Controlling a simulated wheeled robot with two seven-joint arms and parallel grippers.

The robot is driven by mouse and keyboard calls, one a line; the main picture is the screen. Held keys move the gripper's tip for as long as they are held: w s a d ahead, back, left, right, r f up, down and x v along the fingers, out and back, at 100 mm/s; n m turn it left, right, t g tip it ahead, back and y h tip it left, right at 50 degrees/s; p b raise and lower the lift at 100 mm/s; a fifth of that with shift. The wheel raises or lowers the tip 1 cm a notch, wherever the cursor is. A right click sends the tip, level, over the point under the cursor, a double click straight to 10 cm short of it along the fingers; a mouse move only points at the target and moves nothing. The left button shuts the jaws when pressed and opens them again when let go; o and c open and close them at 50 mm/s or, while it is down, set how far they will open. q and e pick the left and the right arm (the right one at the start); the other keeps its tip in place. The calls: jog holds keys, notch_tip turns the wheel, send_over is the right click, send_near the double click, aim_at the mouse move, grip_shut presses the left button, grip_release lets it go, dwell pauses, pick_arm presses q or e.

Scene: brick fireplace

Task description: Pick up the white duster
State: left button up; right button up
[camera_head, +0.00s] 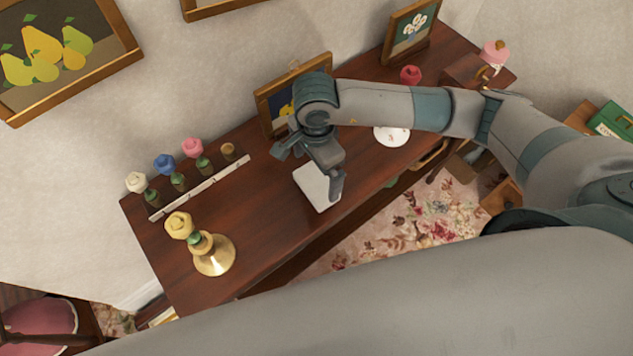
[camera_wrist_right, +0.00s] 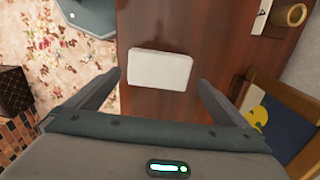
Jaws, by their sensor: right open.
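The white duster (camera_head: 314,190) is a pale flat block lying on the dark wooden mantel top, near its front edge. My right gripper (camera_head: 309,168) is above it and hides part of it in the head view. In the right wrist view the duster (camera_wrist_right: 160,69) appears as a white rectangle between and slightly beyond the spread fingers of my right gripper (camera_wrist_right: 160,82). The gripper is open and holds nothing; the duster shows gaps to both fingers there. My left gripper is not in view.
A framed picture (camera_head: 265,103) leans at the wall behind my gripper. A white round base (camera_head: 391,136) stands to the right. Bare wood (camera_head: 255,205) lies left of the duster.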

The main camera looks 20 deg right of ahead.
aim_at(316, 183)
jog(key=shift+s+f+p, duration=0.1)
jog(key=shift+f+p, duration=0.65)
jog(key=shift+p, duration=0.2)
notch_tip(316, 183, down, 3)
jog(key=shift+r+p, duration=0.1)
jog(key=shift+p, duration=0.55)
jog(key=shift+f, duration=0.45)
jog(key=shift+c, duration=0.3)
jog(key=c, duration=0.7)
